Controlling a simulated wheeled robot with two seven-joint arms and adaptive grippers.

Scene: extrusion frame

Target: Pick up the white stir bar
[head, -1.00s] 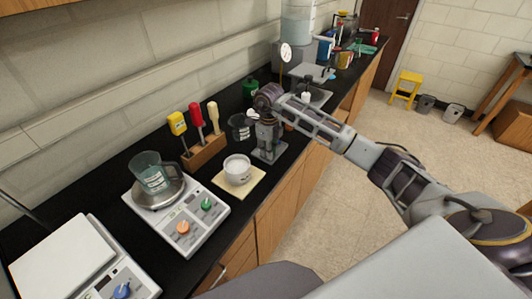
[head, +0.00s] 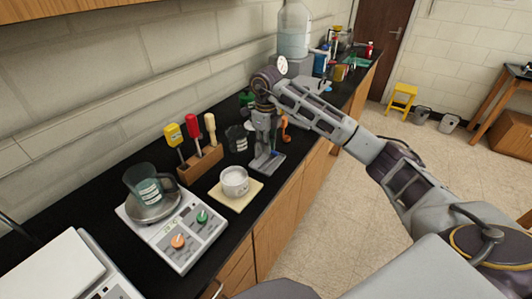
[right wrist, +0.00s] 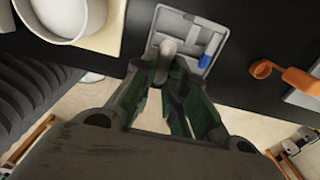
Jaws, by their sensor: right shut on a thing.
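My right gripper (head: 264,150) points down over a small grey compartment tray (head: 266,163) on the black counter. In the right wrist view its fingers (right wrist: 167,62) are shut on a pale, rounded piece, the white stir bar (right wrist: 168,46), at the near left part of the tray (right wrist: 222,20). Much of the bar is hidden by the fingers. I cannot tell whether it still touches the tray. A blue piece (right wrist: 205,61) lies in the tray's right side. My left gripper is not in view.
A white bowl (head: 234,182) on a cream pad stands left of the tray. An orange hook-shaped thing (head: 285,128) is close by on the right. A tool block (head: 200,165), a dark beaker (head: 237,138) and a scale with a jug (head: 148,184) stand further left.

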